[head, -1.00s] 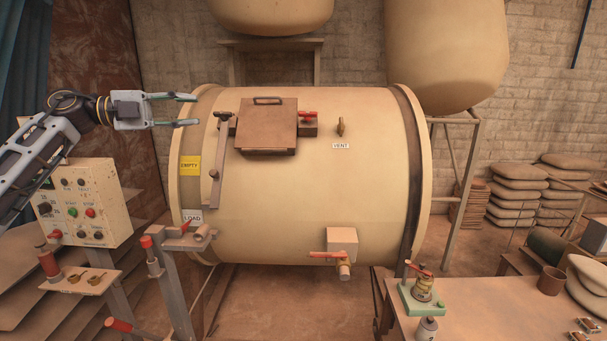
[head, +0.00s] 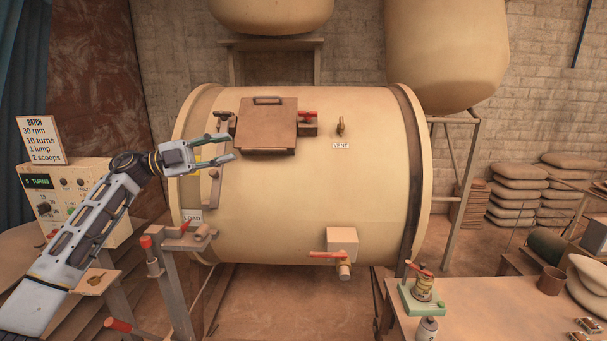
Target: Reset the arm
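My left gripper (head: 222,149) is open and empty, its two fingers pointing right. In the picture it lies over the left part of the big cream drum (head: 300,205), left of the brown hatch (head: 267,125). It covers most of the yellow label and the upper part of the flat brown lever (head: 214,190). I cannot tell whether the fingers touch the drum or lever. My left arm comes in from the lower left and hides part of the control panel (head: 62,180). My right gripper does not show.
A batch card (head: 41,140) stands above the control panel. A stand with a red-tipped handle (head: 146,242) is in front of the drum's left end. A red-handled valve (head: 335,256) sticks out low on the drum. A table (head: 490,318) with small items is at the lower right.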

